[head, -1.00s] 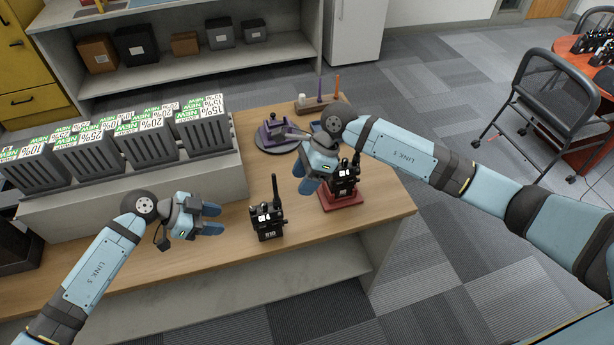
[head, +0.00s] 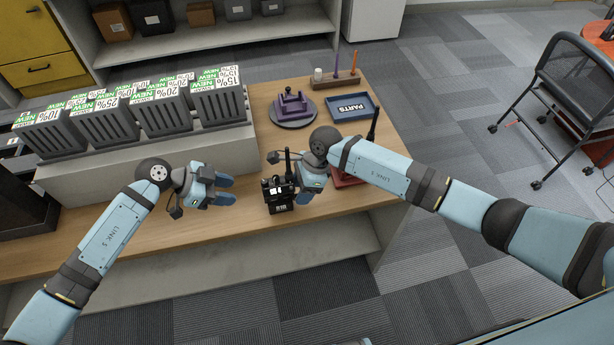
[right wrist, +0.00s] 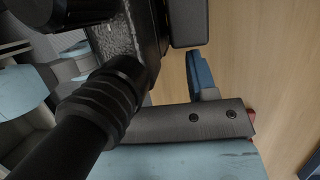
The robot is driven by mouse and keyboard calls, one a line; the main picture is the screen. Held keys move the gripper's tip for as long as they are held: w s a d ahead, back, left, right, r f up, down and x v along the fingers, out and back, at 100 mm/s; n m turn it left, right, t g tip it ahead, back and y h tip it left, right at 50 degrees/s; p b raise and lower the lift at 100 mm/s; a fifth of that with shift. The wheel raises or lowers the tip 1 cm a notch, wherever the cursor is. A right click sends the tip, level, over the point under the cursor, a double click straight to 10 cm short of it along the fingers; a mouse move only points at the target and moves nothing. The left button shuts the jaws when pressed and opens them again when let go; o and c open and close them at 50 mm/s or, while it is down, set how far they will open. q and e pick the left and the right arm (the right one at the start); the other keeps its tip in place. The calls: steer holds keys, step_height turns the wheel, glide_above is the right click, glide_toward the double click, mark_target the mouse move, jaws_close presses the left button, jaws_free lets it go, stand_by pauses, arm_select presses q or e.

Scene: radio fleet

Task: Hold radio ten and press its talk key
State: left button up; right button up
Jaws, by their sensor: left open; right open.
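A black handheld radio (head: 279,194) stands upright on the wooden counter, antenna up. The white marking on its front is too small to read surely. My right gripper (head: 303,189) is open, close against the radio's right side; I cannot tell whether they touch. In the right wrist view, the radio's black body and ribbed antenna (right wrist: 100,105) fill the upper left, near a blue finger (right wrist: 202,75). My left gripper (head: 229,190) is open and empty, left of the radio with a gap between. The talk key cannot be made out.
A second radio's antenna (head: 373,124) and red stand (head: 345,181) show behind my right arm. A blue parts tray (head: 352,107), a purple fixture (head: 293,106) and a pen holder (head: 336,82) stand farther back. Grey bins (head: 165,115) line a raised ledge at left.

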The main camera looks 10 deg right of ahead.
steer(key=shift+a+f, duration=0.15)
steer(key=shift+f, duration=0.25)
steer(key=shift+c, duration=0.3)
jaws_close()
stand_by(0.5)
arm_select(q)
jaws_close()
arm_select(e)
steer(key=shift+s, duration=0.1)
stand_by(1.5)
